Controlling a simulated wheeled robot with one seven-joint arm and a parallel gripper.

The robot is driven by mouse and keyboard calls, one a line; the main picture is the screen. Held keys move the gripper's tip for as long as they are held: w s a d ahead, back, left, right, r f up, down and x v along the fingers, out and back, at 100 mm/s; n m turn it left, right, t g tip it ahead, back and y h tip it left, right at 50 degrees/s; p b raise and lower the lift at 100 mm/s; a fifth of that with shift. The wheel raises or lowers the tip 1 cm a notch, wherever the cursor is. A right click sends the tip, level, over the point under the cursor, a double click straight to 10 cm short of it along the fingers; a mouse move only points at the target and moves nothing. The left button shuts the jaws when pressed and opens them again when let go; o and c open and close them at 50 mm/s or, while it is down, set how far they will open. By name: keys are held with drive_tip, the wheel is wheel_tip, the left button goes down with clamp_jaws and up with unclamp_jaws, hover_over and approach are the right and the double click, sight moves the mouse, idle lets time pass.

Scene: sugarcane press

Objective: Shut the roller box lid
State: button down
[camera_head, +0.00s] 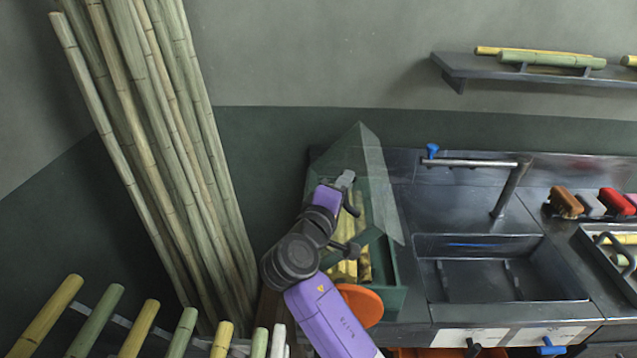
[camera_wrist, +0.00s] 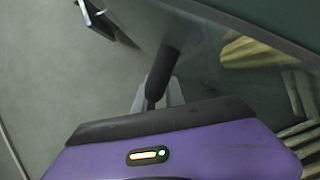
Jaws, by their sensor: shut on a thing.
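The roller box (camera_head: 393,300) is a green box at the left end of the metal counter, with yellow cane pieces inside. Its lid (camera_head: 378,165) is a clear, green-tinted panel that stands raised and tilted above the box. My gripper (camera_head: 347,180) is at the lid, over the box. In the wrist view my gripper (camera_wrist: 158,98) is shut on a dark rounded handle (camera_wrist: 164,68), which appears to be on the clear lid. My arm hides the left part of the box and some of its front.
A sink (camera_head: 500,268) with a tap (camera_head: 510,185) is to the right of the box. An orange round part (camera_head: 362,305) is at the box's front. Tall canes (camera_head: 160,140) lean on the wall at left. A shelf (camera_head: 530,70) hangs at upper right.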

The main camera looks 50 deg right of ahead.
drive_tip(key=s+d+f+m+y+b, duration=0.2)
drive_tip(key=s+d+f+m+b, duration=0.1)
drive_tip(key=s+f, duration=0.2)
drive_tip(key=s+d+f+m+t+y+b, duration=0.1)
drive_tip(key=s+d+f+m+b, duration=0.2)
drive_tip(key=f, duration=0.5)
drive_tip(key=shift+s+d+f+m+t+y, duration=0.35)
drive_tip(key=shift+s+m, duration=0.45)
drive_tip(key=shift+s, duration=0.3)
drive_tip(key=shift+f+b, duration=0.15)
drive_tip(key=shift+b, duration=0.15)
drive_tip(key=c, duration=1.7)
unclamp_jaws()
drive_tip(key=v, duration=0.8)
drive_tip(key=shift+b, duration=0.4)
